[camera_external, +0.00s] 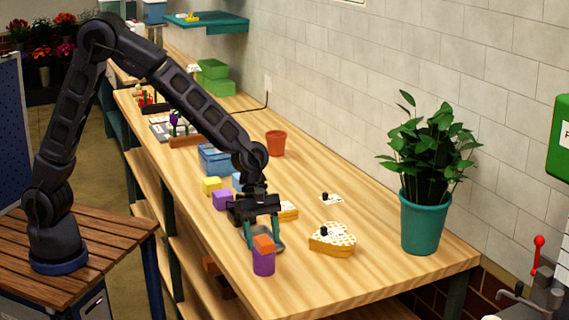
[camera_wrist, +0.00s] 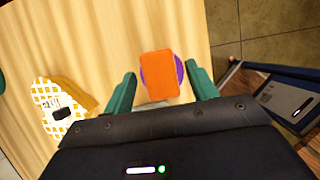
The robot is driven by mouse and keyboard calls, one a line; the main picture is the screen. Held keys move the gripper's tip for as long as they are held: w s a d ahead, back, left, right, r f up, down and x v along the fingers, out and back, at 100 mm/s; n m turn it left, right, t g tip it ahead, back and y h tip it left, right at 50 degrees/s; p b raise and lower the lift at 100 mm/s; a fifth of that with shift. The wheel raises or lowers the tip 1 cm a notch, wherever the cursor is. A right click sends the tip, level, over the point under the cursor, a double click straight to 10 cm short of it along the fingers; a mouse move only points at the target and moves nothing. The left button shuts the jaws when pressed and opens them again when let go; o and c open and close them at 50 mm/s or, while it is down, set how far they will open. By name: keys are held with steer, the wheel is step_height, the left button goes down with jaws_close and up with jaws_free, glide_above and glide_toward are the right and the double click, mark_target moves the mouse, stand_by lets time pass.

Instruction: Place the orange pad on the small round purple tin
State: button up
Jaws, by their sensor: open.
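The orange pad (camera_external: 264,242) lies on top of the small round purple tin (camera_external: 263,262) near the table's front edge. In the wrist view the orange pad (camera_wrist: 159,76) covers the middle of the purple tin (camera_wrist: 179,70), whose round rim shows on both sides of it. My gripper (camera_external: 262,232) is open, with its teal fingers apart. In the wrist view my gripper's fingertips (camera_wrist: 160,80) stand to the left and right of the pad and tin, with a gap on each side.
A heart-shaped yellow box (camera_external: 332,240) with a black item on it stands to the right. Purple (camera_external: 222,199) and yellow (camera_external: 212,186) blocks and a blue basket (camera_external: 215,160) lie behind my gripper. A teal plant pot (camera_external: 423,222) stands at the right end. The table's front edge is close.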

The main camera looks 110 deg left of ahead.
steer(key=v, duration=1.1)
steer(key=s+d+r+m, duration=0.7)
steer(key=s+r, duration=0.1)
steer(key=s, duration=0.2)
steer(key=s+d+r+m+y, duration=0.1)
steer(key=s+d+m, duration=0.2)
steer(key=s+m, duration=0.3)
steer(key=s+d+r+m+t+y, duration=0.1)
steer(key=s+d+m, duration=0.1)
steer(key=s+m, duration=0.5)
steer(key=s+d+r+m+y, duration=0.1)
steer(key=s+d+m, duration=0.2)
steer(key=s+m, duration=0.4)
steer(key=s, duration=0.8)
steer(key=shift+d, duration=0.35)
